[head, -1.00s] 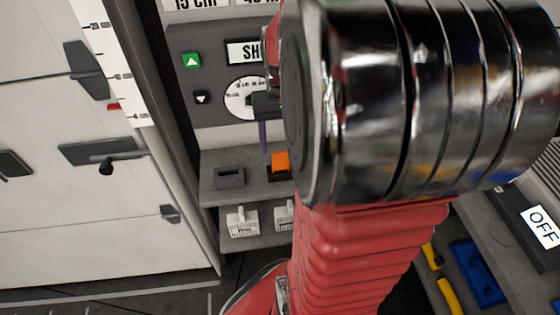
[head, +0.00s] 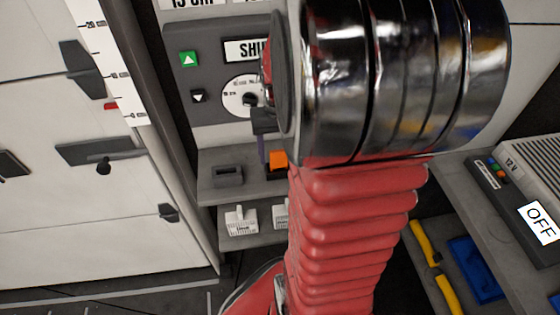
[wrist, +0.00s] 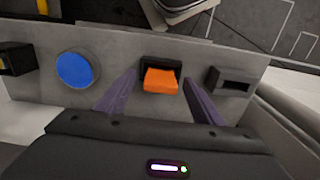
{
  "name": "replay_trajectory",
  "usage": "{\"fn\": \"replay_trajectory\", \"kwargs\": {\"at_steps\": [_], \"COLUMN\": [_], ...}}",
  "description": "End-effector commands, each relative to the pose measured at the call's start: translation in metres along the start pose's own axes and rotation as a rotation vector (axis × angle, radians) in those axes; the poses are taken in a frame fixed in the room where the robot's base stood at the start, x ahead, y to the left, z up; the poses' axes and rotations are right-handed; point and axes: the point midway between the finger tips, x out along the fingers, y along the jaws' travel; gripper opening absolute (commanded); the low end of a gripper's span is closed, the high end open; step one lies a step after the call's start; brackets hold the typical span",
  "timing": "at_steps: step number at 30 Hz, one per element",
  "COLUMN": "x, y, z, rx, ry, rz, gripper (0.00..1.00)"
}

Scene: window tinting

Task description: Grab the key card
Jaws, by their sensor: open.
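The key card looks to be the orange piece (wrist: 160,82) standing in a small black holder on a grey shelf; it also shows in the head view (head: 278,159), partly hidden by my arm. My gripper (wrist: 158,76) is open, with one purple finger on the left of the orange card and one on the right. The fingers are apart from it on both sides. In the head view my gripper (head: 262,148) is just left of the card, mostly hidden behind my arm.
A blue round button (wrist: 76,70) lies left of the holder, and a dark slotted block (wrist: 232,81) lies right of it. In the head view, white baskets (head: 241,220) stand on a lower shelf. A control panel with a dial (head: 240,97) is above.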

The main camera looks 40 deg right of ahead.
Motion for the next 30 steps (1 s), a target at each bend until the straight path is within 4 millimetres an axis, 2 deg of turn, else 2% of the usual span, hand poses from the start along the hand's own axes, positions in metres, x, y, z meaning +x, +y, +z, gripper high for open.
{"fn": "replay_trajectory", "kwargs": {"at_steps": [2, 20, 30], "x": [-0.0001, -0.0001, -0.0044], "y": [-0.0001, -0.0003, -0.0004], "z": [0.0, 0.0, -0.0004], "rx": [0.0, -0.001, -0.001], "ry": [0.0, 0.0, 0.002], "rz": [0.0, 0.0, 0.0], "gripper": [0.59, 0.17, 0.16]}}
